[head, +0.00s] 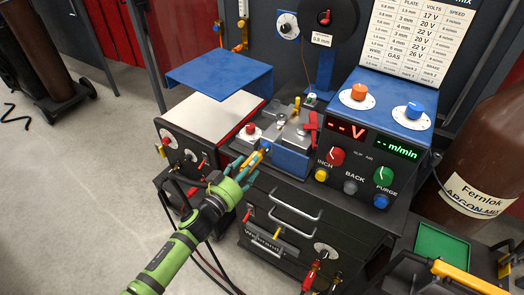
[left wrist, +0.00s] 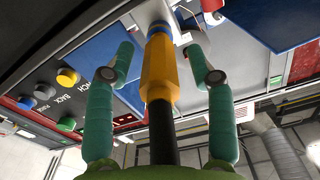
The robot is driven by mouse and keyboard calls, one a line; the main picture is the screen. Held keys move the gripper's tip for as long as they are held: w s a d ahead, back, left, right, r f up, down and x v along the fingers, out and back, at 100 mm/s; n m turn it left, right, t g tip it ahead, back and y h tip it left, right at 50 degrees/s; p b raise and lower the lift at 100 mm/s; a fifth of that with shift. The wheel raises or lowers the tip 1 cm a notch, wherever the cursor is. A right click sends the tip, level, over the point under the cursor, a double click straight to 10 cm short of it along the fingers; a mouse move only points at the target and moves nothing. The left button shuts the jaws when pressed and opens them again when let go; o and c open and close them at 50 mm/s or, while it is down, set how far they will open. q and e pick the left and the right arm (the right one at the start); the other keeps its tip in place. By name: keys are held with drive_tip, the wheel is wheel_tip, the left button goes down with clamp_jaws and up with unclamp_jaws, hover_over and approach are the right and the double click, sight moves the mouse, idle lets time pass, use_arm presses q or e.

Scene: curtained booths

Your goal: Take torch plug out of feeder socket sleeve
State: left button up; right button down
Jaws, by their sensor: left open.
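The torch plug (left wrist: 158,72) is a yellow-orange body with a black cable running back towards my wrist. It also shows in the head view (head: 255,158) at the front of the feeder. Its far end meets a pale, round feeder socket sleeve (left wrist: 153,14); how deep it sits inside is hard to tell. My left gripper (head: 243,171) is open. In the left wrist view its two teal fingers (left wrist: 160,76) stand on either side of the plug, with a visible gap on both sides. My right gripper is not in view.
A control panel (head: 357,155) with knobs and red and green displays stands right of the socket. A welder box with a white top (head: 215,115) and raised blue lid (head: 219,78) stands left. Drawers (head: 285,222) lie below.

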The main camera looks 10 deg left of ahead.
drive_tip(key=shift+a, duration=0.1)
use_arm(q)
clamp_jaws()
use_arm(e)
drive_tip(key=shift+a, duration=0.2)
use_arm(q)
drive_tip(key=shift+r, duration=0.15)
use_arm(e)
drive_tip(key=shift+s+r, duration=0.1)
